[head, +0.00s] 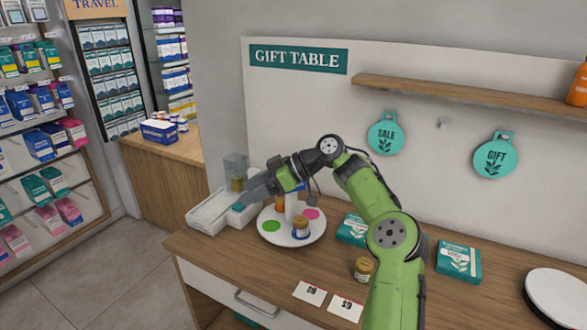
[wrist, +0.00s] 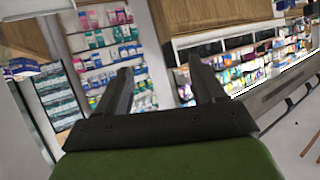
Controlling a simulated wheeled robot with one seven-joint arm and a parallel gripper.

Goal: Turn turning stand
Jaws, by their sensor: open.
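The turning stand (head: 290,241) is a round white disc on the wooden counter, with a green spot and a pink spot on its top. My gripper (head: 246,200) is above and left of the stand, over the white tray's side. In the wrist view my gripper (wrist: 158,90) is open with nothing between its fingers. The stand is not in the wrist view.
A white tray (head: 208,214) with a clear container behind it stands left of the stand. Teal boxes (head: 459,262), a gold-lidded jar (head: 364,269) and price cards (head: 310,292) lie to the right. A white round plate (head: 556,297) sits at the right edge. A wooden shelf (head: 470,95) hangs behind.

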